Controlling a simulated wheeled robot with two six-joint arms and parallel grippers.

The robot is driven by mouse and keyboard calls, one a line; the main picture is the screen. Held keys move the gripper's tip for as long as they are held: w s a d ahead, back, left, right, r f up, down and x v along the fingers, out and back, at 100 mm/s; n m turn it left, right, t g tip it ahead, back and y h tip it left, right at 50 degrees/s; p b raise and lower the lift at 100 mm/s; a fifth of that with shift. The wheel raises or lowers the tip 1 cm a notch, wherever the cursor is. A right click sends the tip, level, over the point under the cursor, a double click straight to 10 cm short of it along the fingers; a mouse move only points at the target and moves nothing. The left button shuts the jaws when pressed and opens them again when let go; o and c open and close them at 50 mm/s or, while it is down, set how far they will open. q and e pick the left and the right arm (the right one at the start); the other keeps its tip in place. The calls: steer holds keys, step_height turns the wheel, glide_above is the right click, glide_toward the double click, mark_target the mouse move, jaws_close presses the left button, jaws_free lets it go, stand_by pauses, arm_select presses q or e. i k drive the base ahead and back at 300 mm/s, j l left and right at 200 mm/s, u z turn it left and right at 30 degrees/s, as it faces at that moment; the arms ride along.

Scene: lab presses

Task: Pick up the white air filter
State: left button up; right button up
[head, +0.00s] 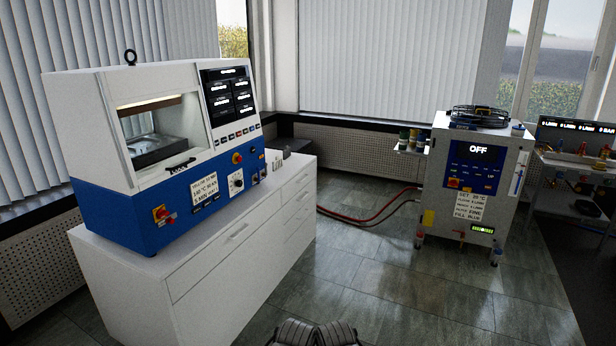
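I cannot make out a white air filter anywhere in the head view. Neither of my grippers can be made out. A dark grey ridged form shows at the bottom edge in the middle and seems to be part of my own body.
A white and blue press (150,210) stands on a white drawer cabinet (235,265) at left. A white cooling unit (470,190) with an "OFF" screen stands at right, with red and black hoses (370,212) on the floor. A bench (575,165) is at far right. The middle floor is clear.

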mark_target(278, 164)
steer(key=i, duration=0.95)
steer(key=i+z, duration=0.1)
steer(key=i, duration=0.9)
steer(key=i+j, duration=0.2)
steer(key=i, duration=0.75)
steer(key=i+j+z, duration=0.1)
steer(key=i, duration=0.9)
steer(key=i+j+z, duration=0.2)
steer(key=i, duration=0.2)
steer(key=i+j+z, duration=0.2)
steer(key=i, duration=0.15)
steer(key=l, duration=0.15)
